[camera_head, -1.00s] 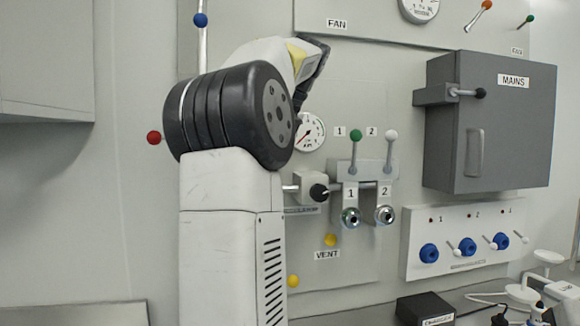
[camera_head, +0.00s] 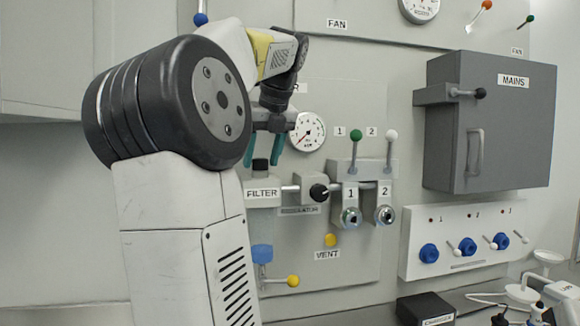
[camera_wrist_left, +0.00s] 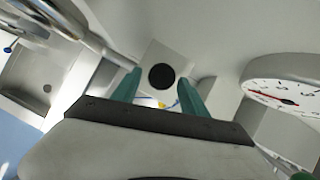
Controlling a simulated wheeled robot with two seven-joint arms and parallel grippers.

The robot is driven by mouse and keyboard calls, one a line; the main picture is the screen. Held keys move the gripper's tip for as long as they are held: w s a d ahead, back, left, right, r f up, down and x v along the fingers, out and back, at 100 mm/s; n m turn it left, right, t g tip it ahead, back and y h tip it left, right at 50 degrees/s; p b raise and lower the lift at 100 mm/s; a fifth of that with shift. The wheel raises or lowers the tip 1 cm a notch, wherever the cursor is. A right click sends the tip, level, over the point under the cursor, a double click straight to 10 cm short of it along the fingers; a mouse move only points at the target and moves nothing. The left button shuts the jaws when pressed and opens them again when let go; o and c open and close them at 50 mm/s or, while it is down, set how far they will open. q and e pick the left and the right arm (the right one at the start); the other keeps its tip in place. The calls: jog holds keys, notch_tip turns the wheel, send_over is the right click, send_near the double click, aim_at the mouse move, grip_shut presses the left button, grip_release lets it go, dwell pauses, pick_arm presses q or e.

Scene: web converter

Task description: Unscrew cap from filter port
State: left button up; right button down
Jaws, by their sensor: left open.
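The filter port's black cap (camera_head: 261,165) stands on top of the block labelled FILTER (camera_head: 262,193) in the head view. In the left wrist view the cap (camera_wrist_left: 162,77) is a black disc on a pale square block (camera_wrist_left: 181,65). My left gripper (camera_head: 264,160) is open with teal fingers pointing down. Its fingers (camera_wrist_left: 158,85) appear on either side of the cap in the wrist view, apart from it. My left arm hides part of the wall left of the filter. My right gripper is not in view.
The pressure gauge (camera_head: 308,132) is close to the right of my left gripper. The black regulator knob (camera_head: 319,192), green-topped lever (camera_head: 356,134) and white-topped lever (camera_head: 391,134) stand farther right. A blue part (camera_head: 262,253) and yellow ball handle (camera_head: 293,281) sit below.

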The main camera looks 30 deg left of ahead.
pick_arm(q)
jog(key=shift+m, duration=0.3)
jog(key=shift+s+a+m+t+h, duration=0.1)
jog(key=shift+m+t+h, duration=0.45)
jog(key=shift+m, duration=0.85)
grip_shut()
jog(key=n+g+y, duration=0.1)
jog(key=n, duration=0.3)
jog(key=shift+w, duration=0.2)
jog(key=shift+g, duration=0.25)
jog(key=shift+w+d+n+g+y, duration=0.2)
jog(key=shift+n+g+y, duration=0.25)
jog(key=shift+n, duration=0.55)
jog(key=shift+n+g, duration=0.45)
jog(key=shift+n, duration=0.55)
